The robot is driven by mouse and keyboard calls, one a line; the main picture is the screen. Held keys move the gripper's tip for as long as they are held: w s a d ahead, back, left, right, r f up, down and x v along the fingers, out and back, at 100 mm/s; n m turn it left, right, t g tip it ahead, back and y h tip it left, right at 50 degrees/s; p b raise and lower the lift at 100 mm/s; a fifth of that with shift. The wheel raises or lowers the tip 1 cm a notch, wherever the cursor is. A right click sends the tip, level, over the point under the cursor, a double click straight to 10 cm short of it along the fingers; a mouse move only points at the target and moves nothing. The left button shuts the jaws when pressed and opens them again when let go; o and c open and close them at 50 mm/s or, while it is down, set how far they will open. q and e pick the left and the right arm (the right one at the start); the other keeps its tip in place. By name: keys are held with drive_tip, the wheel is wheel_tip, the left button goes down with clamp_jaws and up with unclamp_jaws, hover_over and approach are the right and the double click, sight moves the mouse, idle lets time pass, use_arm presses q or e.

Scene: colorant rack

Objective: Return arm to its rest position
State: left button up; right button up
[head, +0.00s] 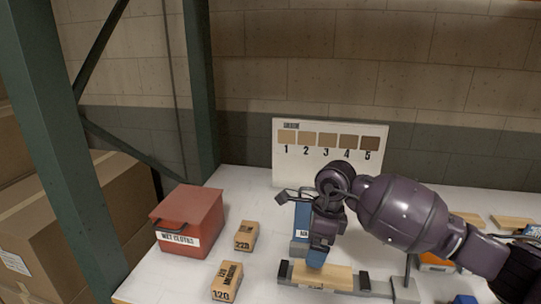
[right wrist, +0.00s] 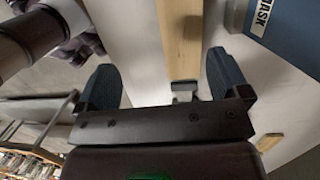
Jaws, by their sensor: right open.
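My right arm comes in from the right in the head view. Its gripper (head: 316,257) points down over a pale wooden board (head: 335,279) that lies between dark end stops on a bench fixture. In the right wrist view the two dark blue fingers of my right gripper (right wrist: 160,68) are spread apart. A wooden strip (right wrist: 180,40) shows between them, and nothing is clamped. Whether the fingers touch the board cannot be told.
A red bin labelled wet cloths (head: 188,222) and two sandpaper boxes, 220 (head: 246,236) and 120 (head: 227,282), stand left. A numbered color chart (head: 330,148) stands behind the arm. A blue box labelled mask (right wrist: 285,30) is close to the right finger.

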drive_tip(key=s+a+r+m+t+y, duration=0.1)
drive_tip(key=s+a+r+m+y, duration=0.25)
drive_tip(key=a+y, duration=0.4)
drive_tip(key=s+a+r+m+t+y, duration=0.1)
drive_tip(key=s+a+r+m+y, duration=0.15)
drive_tip(key=s+a+y, duration=0.45)
drive_tip(key=w+d+m+t+h, duration=0.2)
drive_tip(key=d+m+t+h, duration=0.3)
drive_tip(key=d+m+t, duration=0.65)
drive_tip(key=w+d+m+t+h, duration=0.2)
drive_tip(key=d+m+t+h, duration=0.4)
drive_tip(key=m, duration=1.1)
drive_tip(key=s+d+f+m+g+h, duration=0.3)
drive_tip(key=s+d+f+m+h, duration=0.1)
drive_tip(key=d+f+m+h, duration=0.3)
drive_tip(key=s+d+f+m+g, duration=0.2)
drive_tip(key=s+f+m+g, duration=0.4)
drive_tip(key=s, duration=0.5)
drive_tip(key=s+d+f+m+g, duration=0.25)
drive_tip(key=s+f+g, duration=0.45)
drive_tip(key=s, duration=0.4)
drive_tip(key=w+f+t+y, duration=0.1)
drive_tip(key=w+f+t, duration=0.6)
drive_tip(key=f, duration=0.3)
drive_tip(key=shift+w+a+f+t, duration=0.25)
drive_tip(key=shift+a+t, duration=0.2)
drive_tip(key=shift+t, duration=0.3)
